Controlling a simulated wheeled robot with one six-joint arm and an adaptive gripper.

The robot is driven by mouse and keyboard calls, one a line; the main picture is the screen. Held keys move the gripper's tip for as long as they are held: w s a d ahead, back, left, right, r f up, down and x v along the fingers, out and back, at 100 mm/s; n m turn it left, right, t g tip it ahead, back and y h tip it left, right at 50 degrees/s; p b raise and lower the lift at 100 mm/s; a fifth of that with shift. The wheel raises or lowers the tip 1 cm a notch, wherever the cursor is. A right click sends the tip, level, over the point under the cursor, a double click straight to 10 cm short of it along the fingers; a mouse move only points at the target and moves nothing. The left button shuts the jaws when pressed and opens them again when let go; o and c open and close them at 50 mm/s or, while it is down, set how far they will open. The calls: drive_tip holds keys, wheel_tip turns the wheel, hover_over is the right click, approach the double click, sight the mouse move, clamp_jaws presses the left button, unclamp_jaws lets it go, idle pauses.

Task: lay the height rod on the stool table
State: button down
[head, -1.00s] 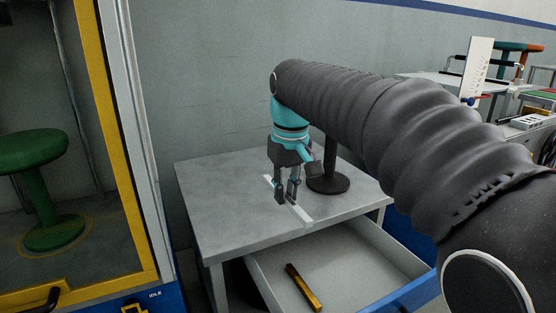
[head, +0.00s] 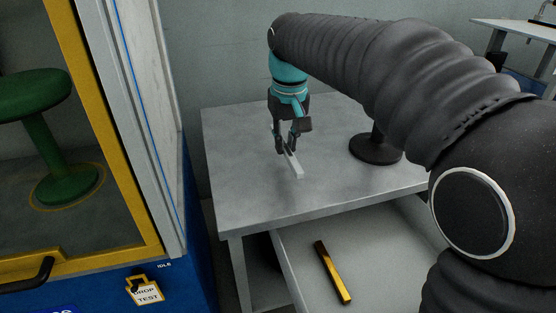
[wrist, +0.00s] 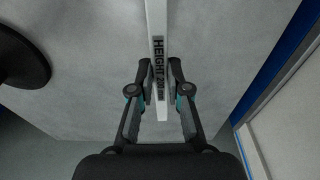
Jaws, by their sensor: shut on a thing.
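The height rod (head: 296,168) is a thin pale bar. In the wrist view its printed face (wrist: 157,20) reads HEIGHT and 200 mm. My gripper (head: 287,149) points down over the grey table (head: 240,195), with its fingers shut on the rod. In the wrist view the fingertips (wrist: 161,72) close on both sides of the bar near its lower end. The rod lies roughly level, low over the tabletop. I cannot tell whether it touches the surface. The fingers hide part of it in the head view.
A black round stand base (head: 375,150) is on the table, right of my gripper. The table's open drawer (head: 390,270) holds a brass bar (head: 332,272). A yellow-framed chamber (head: 105,120) with a green stool (head: 45,130) stands left. The tabletop's front left is clear.

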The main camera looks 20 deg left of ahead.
sight(276, 169)
drive_tip(key=shift+a+f, duration=0.35)
drive_tip(key=shift+a, duration=0.2)
drive_tip(key=shift+a+f, duration=0.3)
drive_tip(key=shift+a, duration=0.25)
drive_tip(key=shift+f+b, duration=0.6)
drive_tip(key=shift+f, duration=1.35)
drive_tip(key=c, duration=1.1)
unclamp_jaws()
drive_tip(key=shift+f, duration=0.15)
drive_tip(key=shift+c, duration=0.2)
wheel_tip(276, 169, up, 12)
drive_tip(key=s+p, duration=0.1)
drive_tip(key=p, duration=0.1)
drive_tip(key=shift+s+d+p, duration=0.2)
drive_tip(key=shift+d+p, duration=0.15)
drive_tip(key=shift+d, duration=0.05)
